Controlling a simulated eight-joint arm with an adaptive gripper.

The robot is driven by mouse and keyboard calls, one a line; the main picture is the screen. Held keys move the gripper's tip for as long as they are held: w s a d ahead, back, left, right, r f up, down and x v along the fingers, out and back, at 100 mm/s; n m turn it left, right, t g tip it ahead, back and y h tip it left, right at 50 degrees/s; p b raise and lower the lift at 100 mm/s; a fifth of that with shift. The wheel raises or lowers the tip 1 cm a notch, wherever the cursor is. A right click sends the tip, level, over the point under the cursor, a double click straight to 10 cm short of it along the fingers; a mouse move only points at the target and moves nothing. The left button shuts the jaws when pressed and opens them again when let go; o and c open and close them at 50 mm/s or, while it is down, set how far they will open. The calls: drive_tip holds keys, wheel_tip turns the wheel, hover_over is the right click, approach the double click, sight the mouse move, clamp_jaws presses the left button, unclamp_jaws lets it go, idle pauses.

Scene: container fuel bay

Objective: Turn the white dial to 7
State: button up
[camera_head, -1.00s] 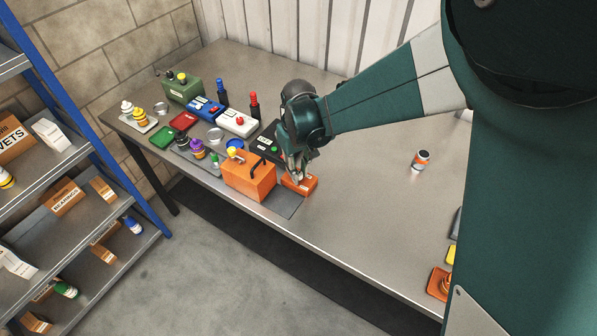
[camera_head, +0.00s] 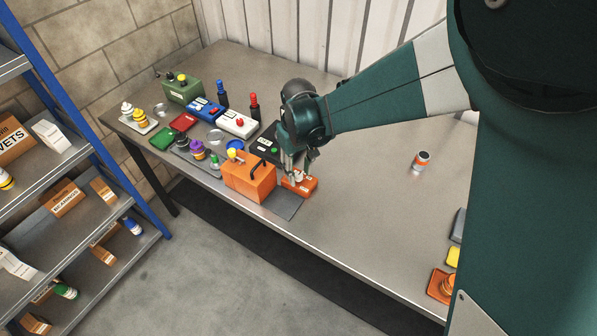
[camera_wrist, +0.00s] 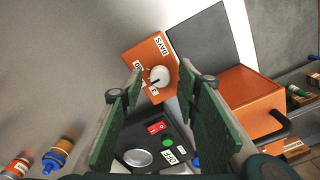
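The white dial (camera_wrist: 159,76) sits on top of a small orange box (camera_wrist: 143,56) with white labels. One label appears to read "DAYS", turned in the view; the numbers are too small to read surely. A dark mark shows at the dial's lower left edge. In the head view the orange box (camera_head: 302,184) lies near the table's front edge, its dial largely hidden by my gripper (camera_head: 296,170). In the wrist view my gripper (camera_wrist: 160,80) is open, its green-padded fingers on either side of the dial with gaps. I cannot tell its height above the dial.
A larger orange box with a black handle (camera_wrist: 262,118) stands close beside it. A black panel with a red switch (camera_wrist: 157,128) is on the other side. A grey mat (camera_wrist: 205,50) lies alongside.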

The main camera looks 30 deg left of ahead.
sight(300, 175)
wheel_tip(300, 175, up, 11)
drive_tip(key=shift+r, duration=0.2)
idle(0.5)
drive_tip(key=shift+d, duration=0.1)
drive_tip(key=w+d+r+m+t+b, duration=0.1)
drive_tip(key=d+r+m, duration=0.15)
drive_tip(key=d, duration=0.75)
drive_tip(key=w+d+r+m+t+y, duration=0.1)
drive_tip(key=d+r, duration=0.3)
drive_tip(key=d, duration=0.6)
drive_tip(key=w+d+r+m+t+b, duration=0.1)
drive_tip(key=w+d+r+m, duration=0.15)
drive_tip(key=d, duration=0.75)
drive_tip(key=s+d+f+m+t, duration=0.1)
drive_tip(key=s+d, duration=0.3)
drive_tip(key=d, duration=0.4)
drive_tip(key=s+d+m+t+b, duration=0.1)
drive_tip(key=s+d+m, duration=0.2)
drive_tip(key=d, duration=0.6)
drive_tip(key=s+d+f+m+t+h+b, duration=0.1)
drive_tip(key=s+d+m+t, duration=0.1)
drive_tip(key=s+d, duration=0.3)
drive_tip(key=d, duration=0.4)
drive_tip(key=shift+s+d+f, duration=0.15)
drive_tip(key=shift+s+f, duration=0.2)
drive_tip(key=shift+s, duration=0.05)
